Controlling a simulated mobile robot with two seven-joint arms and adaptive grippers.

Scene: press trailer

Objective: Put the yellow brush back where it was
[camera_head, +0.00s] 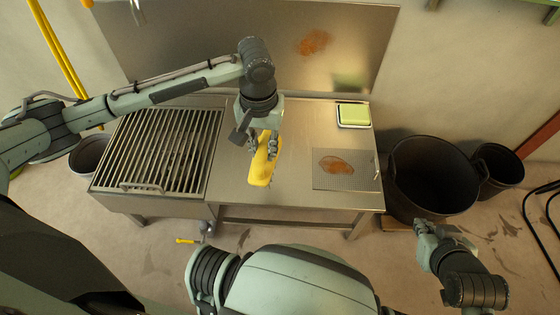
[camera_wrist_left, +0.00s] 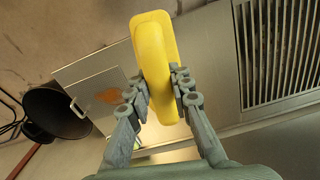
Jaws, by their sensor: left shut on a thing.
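The yellow brush (camera_head: 260,170) is in my left gripper (camera_head: 265,148), over the middle of the steel table. The left gripper is shut on it, with a finger on either side. In the left wrist view the brush (camera_wrist_left: 153,50) sticks out past the fingertips of the left gripper (camera_wrist_left: 160,88). I cannot tell whether the brush touches the table top. My right gripper (camera_head: 428,232) is away from the table, at the lower right near the black bucket, and I cannot tell whether it is open.
The steel table (camera_head: 290,195) has a slatted grate (camera_head: 160,150) on its left. A green sponge in a tray (camera_head: 353,115) sits at the back right. A perforated plate (camera_head: 365,180) bears an orange-brown stain. A large black bucket (camera_head: 405,200) stands right of the table.

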